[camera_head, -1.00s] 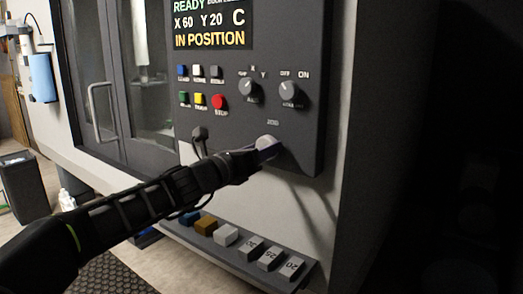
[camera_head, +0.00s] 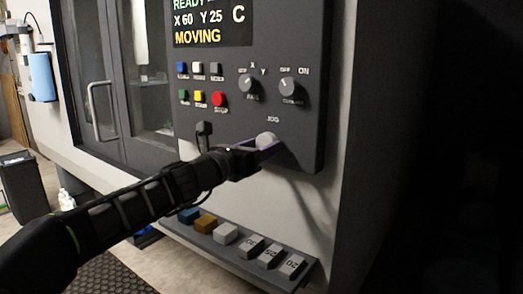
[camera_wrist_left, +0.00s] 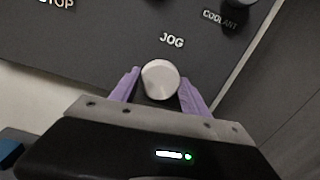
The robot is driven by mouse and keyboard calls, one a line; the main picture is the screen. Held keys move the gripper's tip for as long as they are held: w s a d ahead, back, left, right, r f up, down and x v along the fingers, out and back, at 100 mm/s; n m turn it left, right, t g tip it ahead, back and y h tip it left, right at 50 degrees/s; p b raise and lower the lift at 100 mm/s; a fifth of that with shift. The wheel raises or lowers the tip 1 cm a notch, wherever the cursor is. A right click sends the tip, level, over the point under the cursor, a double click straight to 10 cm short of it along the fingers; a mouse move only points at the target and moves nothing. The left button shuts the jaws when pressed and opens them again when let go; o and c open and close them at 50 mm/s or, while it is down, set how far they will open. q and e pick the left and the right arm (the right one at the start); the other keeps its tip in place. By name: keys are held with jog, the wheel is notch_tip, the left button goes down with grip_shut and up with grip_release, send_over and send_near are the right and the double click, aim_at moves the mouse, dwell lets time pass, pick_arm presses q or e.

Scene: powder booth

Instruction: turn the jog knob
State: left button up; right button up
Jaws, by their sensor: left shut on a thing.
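The jog knob (camera_head: 267,140) is a pale round knob low on the dark control panel, under the "JOG" label. It also shows in the left wrist view (camera_wrist_left: 160,79), between two purple fingertips. My left gripper (camera_head: 264,148) is shut on the knob, one finger on each side of it; in the left wrist view the gripper (camera_wrist_left: 160,92) looks tilted relative to the label. The display (camera_head: 211,23) reads X 60, Y 25 and "MOVING". My right gripper is not in view.
Above the knob are an axis selector (camera_head: 250,86), a coolant selector (camera_head: 289,87), a red stop button (camera_head: 218,99) and several small buttons. A shelf (camera_head: 208,246) with several coloured and numbered blocks juts out below. A door handle (camera_head: 98,112) stands at the left.

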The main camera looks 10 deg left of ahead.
pick_arm(q)
jog(key=shift+d+f+m+b, duration=0.1)
jog(key=shift+m+b, duration=2.15)
jog(key=shift+m, duration=2.7)
jog(key=shift+f+m+b, duration=0.1)
jog(key=shift+m+b, duration=2.1)
jog(key=shift+m, duration=2.75)
jog(key=o, duration=1.4)
jog(key=shift+c, duration=0.2)
jog(key=shift+s, duration=0.1)
